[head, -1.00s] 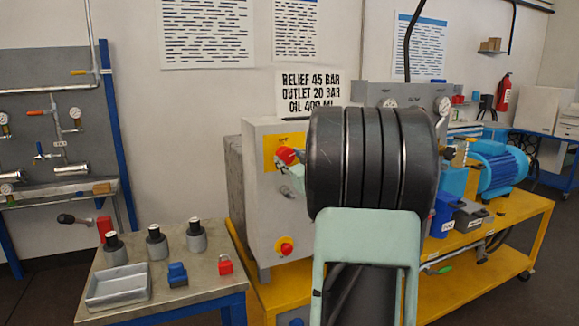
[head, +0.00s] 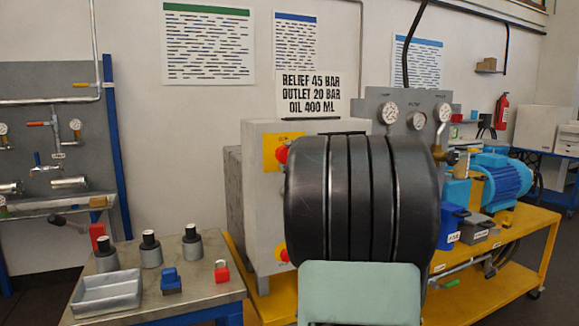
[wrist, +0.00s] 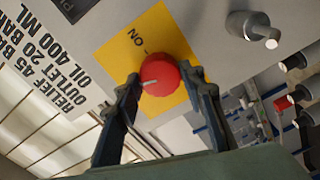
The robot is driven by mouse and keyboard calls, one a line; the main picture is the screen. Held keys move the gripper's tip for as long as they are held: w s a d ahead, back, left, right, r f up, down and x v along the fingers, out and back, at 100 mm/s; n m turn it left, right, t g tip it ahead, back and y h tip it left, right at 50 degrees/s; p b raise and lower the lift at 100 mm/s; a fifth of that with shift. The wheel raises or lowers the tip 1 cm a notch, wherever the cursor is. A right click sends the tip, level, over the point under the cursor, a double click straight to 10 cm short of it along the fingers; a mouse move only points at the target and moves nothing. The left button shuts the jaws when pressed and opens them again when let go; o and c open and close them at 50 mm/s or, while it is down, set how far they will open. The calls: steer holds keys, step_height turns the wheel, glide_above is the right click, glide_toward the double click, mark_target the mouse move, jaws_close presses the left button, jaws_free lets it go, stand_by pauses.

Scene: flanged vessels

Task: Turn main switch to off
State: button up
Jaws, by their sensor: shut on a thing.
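The main switch is a red round knob (wrist: 163,77) on a yellow plate (wrist: 120,48) marked ON, fixed to a grey cabinet. In the wrist view my gripper (wrist: 162,80) has one finger on each side of the knob and is shut on it. A short white mark on the knob lies roughly level in the picture, out of line with the small tick beside ON. In the head view the knob (head: 281,155) shows at the left edge of my arm, which hides my gripper.
A second red knob (head: 284,255) sits low on the cabinet (head: 262,215). A side table at left holds a grey tray (head: 106,293), a blue block (head: 171,281), a red padlock (head: 221,271) and several grey cylinders. A pump bench with gauges stands right.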

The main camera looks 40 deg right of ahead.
steer(key=shift+n+b, duration=1.1)
steer(key=shift+n, duration=0.8)
steer(key=o, duration=1.1)
steer(key=shift+o, duration=0.2)
steer(key=v, duration=1.2)
